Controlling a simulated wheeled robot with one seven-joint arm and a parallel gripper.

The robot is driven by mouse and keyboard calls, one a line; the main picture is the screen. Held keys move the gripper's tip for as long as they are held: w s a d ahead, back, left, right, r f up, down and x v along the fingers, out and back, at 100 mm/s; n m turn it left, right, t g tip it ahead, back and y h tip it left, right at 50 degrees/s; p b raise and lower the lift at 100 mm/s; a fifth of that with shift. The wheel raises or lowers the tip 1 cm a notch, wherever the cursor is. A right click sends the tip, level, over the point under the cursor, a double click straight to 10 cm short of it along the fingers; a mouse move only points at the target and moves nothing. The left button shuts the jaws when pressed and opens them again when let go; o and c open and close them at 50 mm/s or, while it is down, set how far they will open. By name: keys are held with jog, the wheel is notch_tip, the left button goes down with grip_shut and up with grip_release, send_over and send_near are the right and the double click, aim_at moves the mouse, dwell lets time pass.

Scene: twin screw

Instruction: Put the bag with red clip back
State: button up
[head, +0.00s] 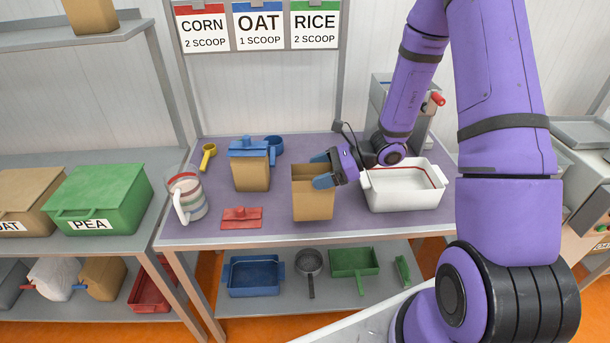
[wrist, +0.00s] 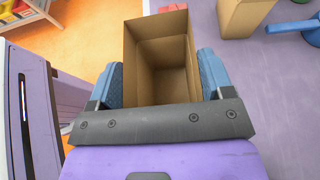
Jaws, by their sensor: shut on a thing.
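An open brown bag (head: 314,205) is upright at the front middle of the purple-topped table. In the wrist view the bag (wrist: 133,60) shows its open mouth and bare inner walls, with no contents visible. My gripper (head: 330,172) is shut on the bag, with its blue fingers (wrist: 160,82) on two opposite sides near the top. I cannot tell whether the bag's base touches the table. The red clip (head: 241,217) lies flat on the table, left of the bag and apart from it. A corner of the clip also shows in the wrist view (wrist: 172,9).
A second brown bag (head: 250,175) with a blue clip (head: 250,147) stands behind left. A clear jug (head: 187,197), yellow scoop (head: 208,156) and blue scoop (head: 274,147) are at left and back. A white tub (head: 405,193) stands close at right. A shelf holds a green PEA box (head: 98,200).

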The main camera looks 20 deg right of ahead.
aim_at(305, 173)
jog(key=shift+w+a+f, duration=0.3)
jog(key=shift+w+f, duration=0.4)
jog(key=shift+w, duration=0.2)
jog(key=shift+w+a+f, duration=0.35)
jog(key=shift+w+f, duration=0.3)
jog(key=shift+w, duration=0.25)
jog(key=shift+w+a+f, duration=0.3)
jog(key=shift+w+f, duration=0.4)
jog(key=shift+w, duration=0.2)
jog(key=o, duration=1)
jog(key=shift+f, duration=0.1)
